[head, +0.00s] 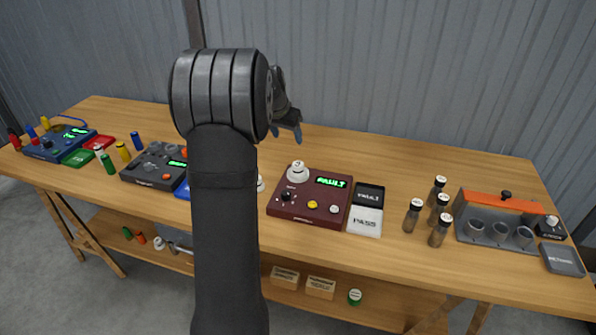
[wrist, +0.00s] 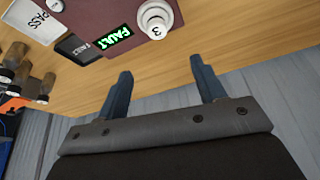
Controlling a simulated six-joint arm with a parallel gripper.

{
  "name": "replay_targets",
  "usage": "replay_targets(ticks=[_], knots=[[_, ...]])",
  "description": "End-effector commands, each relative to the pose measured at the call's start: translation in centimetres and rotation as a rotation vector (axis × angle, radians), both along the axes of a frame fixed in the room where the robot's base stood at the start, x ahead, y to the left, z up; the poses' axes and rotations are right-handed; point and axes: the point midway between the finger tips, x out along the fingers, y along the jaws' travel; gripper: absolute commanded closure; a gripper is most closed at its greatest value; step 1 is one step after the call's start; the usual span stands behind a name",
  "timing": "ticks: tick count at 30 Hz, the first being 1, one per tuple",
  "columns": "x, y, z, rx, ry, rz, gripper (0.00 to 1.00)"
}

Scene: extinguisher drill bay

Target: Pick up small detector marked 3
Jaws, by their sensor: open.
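The small detector marked 3 (head: 297,171) is a white round piece sitting on the back left part of a dark red test unit (head: 308,210). In the wrist view the detector (wrist: 155,20) shows its "3" at the top, on the edge of the red unit (wrist: 92,12), beyond my fingertips. My gripper (wrist: 160,72) is open and empty, its two blue-grey fingers apart and short of the detector. In the head view my gripper (head: 290,125) is above the back of the table, mostly hidden behind my arm.
The unit's display reads FAULT (wrist: 113,38). FAULT (head: 369,194) and PASS (head: 365,222) trays lie right of it, then several dark vials (head: 412,215) and a grey holder with an orange bar (head: 500,201). My arm hides part of the table. Bare wood (head: 340,148) lies behind the unit.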

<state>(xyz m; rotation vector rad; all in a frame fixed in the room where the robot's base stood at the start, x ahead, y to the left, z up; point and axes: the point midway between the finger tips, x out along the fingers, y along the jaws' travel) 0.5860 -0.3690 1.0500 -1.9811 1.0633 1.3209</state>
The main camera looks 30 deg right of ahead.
Motion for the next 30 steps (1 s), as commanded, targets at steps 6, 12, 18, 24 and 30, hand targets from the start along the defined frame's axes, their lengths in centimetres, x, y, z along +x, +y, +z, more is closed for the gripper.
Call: replay_targets(ticks=[6,12,18,24,30], knots=[[0.7,-1.1,-3.5,0.001,0.006,0.006,0.37],[1.6,-2.5,-7.5,0.001,0.006,0.006,0.37],[2.3,-3.6,-10.4,-0.001,0.003,0.005,0.37],[2.5,-3.9,-11.4,-0.001,0.003,0.005,0.37],[2.5,-4.7,-13.5,0.0,0.005,0.004,0.37]])
